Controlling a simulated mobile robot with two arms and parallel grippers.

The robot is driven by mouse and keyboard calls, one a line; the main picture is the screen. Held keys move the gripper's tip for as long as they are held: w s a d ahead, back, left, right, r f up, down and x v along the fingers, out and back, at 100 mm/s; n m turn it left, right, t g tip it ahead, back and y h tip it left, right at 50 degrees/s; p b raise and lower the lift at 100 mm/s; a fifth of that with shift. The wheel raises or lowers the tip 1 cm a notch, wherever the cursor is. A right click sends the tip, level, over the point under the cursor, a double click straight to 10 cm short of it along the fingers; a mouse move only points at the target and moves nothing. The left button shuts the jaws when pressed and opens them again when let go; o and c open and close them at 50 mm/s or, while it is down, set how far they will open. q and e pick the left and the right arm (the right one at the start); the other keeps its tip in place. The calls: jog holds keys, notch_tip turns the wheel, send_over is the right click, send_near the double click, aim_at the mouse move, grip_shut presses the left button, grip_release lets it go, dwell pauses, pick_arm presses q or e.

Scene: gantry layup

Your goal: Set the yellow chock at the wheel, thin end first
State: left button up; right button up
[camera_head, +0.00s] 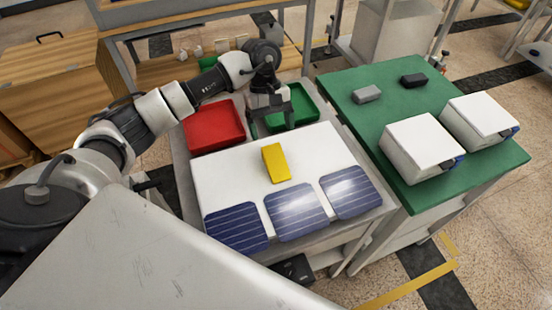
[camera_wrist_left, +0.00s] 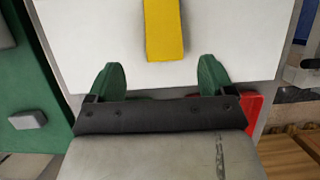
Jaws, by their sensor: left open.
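The yellow chock (camera_head: 275,163) lies on the white board on the grey table, near the middle of the head view. It also shows at the top of the left wrist view (camera_wrist_left: 163,28), beyond the fingertips and between their lines. My left gripper (camera_head: 272,118) hangs over the back of the table, by the green tray, behind the chock and apart from it. In the left wrist view its two green fingers (camera_wrist_left: 160,80) are spread with nothing between them. I cannot make out a wheel in either view. My right gripper is not in view.
Blue striped panels (camera_head: 297,211) lie along the board's front edge. A red tray (camera_head: 213,126) and a green tray (camera_head: 304,104) stand behind the white board (camera_head: 225,178). At right, a green-topped table (camera_head: 345,82) holds white boxes (camera_head: 421,148) and small grey blocks (camera_head: 367,94).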

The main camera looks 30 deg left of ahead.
aim_at(274, 155)
pick_arm(q)
jog(key=x, duration=0.3)
jog(key=shift+s+d+f+p, duration=0.1)
jog(key=shift+d+f+p, duration=0.05)
jog(key=shift+p, duration=0.15)
jog(key=p+x, duration=0.1)
jog(key=x, duration=0.1)
jog(key=p+x, duration=0.1)
jog(key=x, duration=0.1)
jog(key=shift+s+f, duration=0.35)
jog(key=shift+d+f, duration=0.1)
jog(key=shift+f, duration=0.2)
jog(key=c, duration=1.1)
jog(key=shift+c, duration=0.2)
jog(key=shift+r, duration=0.2)
